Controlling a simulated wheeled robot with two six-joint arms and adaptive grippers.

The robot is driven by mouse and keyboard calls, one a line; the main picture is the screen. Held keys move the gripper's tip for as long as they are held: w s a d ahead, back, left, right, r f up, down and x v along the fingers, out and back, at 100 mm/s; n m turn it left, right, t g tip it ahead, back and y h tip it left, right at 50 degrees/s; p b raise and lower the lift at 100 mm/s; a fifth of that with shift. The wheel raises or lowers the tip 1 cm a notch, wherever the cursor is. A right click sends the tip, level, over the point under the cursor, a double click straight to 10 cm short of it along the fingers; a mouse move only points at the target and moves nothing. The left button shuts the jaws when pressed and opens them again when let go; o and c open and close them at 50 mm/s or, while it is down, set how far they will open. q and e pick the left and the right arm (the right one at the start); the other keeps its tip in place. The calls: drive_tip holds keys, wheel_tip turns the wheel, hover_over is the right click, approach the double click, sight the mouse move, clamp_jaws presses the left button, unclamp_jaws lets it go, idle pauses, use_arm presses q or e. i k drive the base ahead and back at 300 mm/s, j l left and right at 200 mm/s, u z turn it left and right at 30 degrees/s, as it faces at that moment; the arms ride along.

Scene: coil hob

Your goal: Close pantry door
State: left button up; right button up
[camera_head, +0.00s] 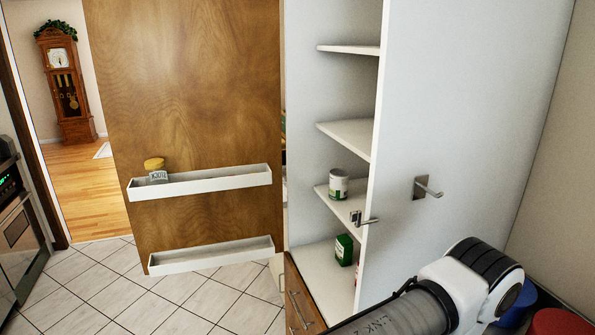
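A wooden door panel (190,100) stands open at the left of the cabinet in the head view, with two white racks on the face toward me. A jar with a yellow lid (156,170) sits in the upper rack (225,181). The lower rack (212,255) looks empty. Right of the door the pantry interior shows, with several white shelves (350,135). A white panel (470,110) on the right carries a metal lever handle (427,187); a second metal handle (362,217) shows by its front edge. Neither gripper is in view.
A white can (339,186) and a green box (344,250) stand on the shelves. A wooden drawer front (300,300) is below. My arm link fills the lower right, near red and blue round items (562,321). Tiled floor (110,285) is clear at lower left.

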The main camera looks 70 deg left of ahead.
sight(195, 86)
drive_tip(key=k+j, duration=0.2)
drive_tip(key=j, duration=0.15)
drive_tip(key=k+j, duration=0.15)
drive_tip(key=j, duration=0.2)
drive_tip(key=k+j, duration=0.2)
drive_tip(key=j, duration=0.15)
drive_tip(key=k+j, duration=0.15)
drive_tip(key=j, duration=0.2)
drive_tip(key=k+j, duration=0.2)
drive_tip(key=j, duration=0.15)
drive_tip(key=k+j, duration=0.2)
drive_tip(key=j, duration=0.15)
drive_tip(key=k+j, duration=0.15)
drive_tip(key=j, duration=0.2)
drive_tip(key=k+j, duration=0.15)
drive_tip(key=j, duration=0.25)
drive_tip(key=k+j, duration=0.2)
drive_tip(key=j, duration=0.2)
drive_tip(key=k+j, duration=0.15)
drive_tip(key=j, duration=0.2)
drive_tip(key=k+j, duration=0.15)
drive_tip(key=j, duration=0.25)
drive_tip(key=k+j, duration=0.15)
drive_tip(key=j, duration=0.25)
drive_tip(key=k+j, duration=0.2)
drive_tip(key=j, duration=0.2)
